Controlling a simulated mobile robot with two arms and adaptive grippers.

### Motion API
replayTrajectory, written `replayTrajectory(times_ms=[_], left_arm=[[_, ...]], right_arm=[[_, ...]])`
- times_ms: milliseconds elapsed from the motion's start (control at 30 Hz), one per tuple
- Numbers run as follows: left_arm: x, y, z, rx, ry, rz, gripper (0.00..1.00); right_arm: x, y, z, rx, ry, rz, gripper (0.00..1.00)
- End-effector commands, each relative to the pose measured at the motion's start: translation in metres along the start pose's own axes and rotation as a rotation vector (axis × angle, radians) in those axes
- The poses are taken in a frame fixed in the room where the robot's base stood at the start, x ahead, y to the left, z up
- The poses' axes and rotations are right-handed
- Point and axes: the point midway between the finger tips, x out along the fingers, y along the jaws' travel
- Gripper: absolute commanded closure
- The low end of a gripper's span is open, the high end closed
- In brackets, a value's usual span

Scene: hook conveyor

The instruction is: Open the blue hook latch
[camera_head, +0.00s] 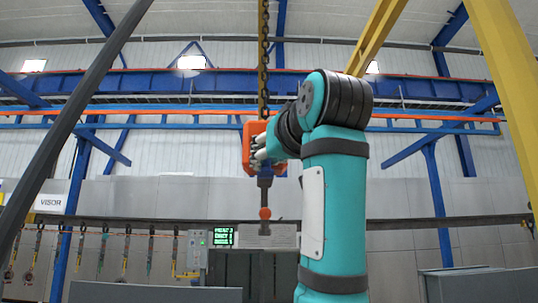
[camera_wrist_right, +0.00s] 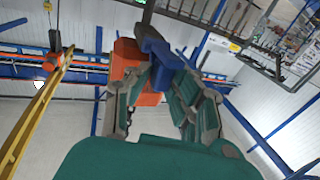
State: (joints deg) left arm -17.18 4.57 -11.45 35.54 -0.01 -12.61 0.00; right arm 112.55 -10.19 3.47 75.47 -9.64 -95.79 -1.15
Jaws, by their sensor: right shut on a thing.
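The orange hook block (camera_head: 248,150) hangs from a chain in the middle of the head view; it also shows in the right wrist view (camera_wrist_right: 124,56). The blue latch (camera_wrist_right: 154,45) slants along the orange body in the right wrist view. My right gripper (camera_head: 260,152) is at the hook block, and its arm covers part of the right side. In the right wrist view its fingers (camera_wrist_right: 157,82) are closed around the lower part of the blue latch. The exact contact is partly hidden by the fingers. My left gripper is not in view.
The chain (camera_head: 263,50) runs straight up from the hook. A dark shank with a red ball (camera_head: 265,213) hangs below it. Yellow beams (camera_head: 378,35) and blue steelwork (camera_head: 220,84) stand around. Several small hooks (camera_head: 103,245) hang along a rail at left, near a control box (camera_head: 197,249).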

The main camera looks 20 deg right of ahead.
Motion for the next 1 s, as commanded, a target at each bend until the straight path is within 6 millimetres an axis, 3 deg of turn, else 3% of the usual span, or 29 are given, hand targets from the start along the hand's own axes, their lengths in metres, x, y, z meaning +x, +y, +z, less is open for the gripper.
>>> replayTrajectory(times_ms=[567,867,900,1000], left_arm=[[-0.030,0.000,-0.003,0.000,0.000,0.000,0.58],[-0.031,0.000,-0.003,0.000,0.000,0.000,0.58],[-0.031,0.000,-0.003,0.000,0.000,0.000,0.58],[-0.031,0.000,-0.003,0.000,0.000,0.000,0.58]], right_arm=[[0.007,0.003,-0.014,0.032,-0.100,0.000,1.00],[0.007,0.003,-0.014,0.035,-0.108,0.001,1.00],[0.007,0.003,-0.014,0.035,-0.108,0.001,0.78],[0.007,0.003,-0.013,0.035,-0.109,0.001,0.65]])
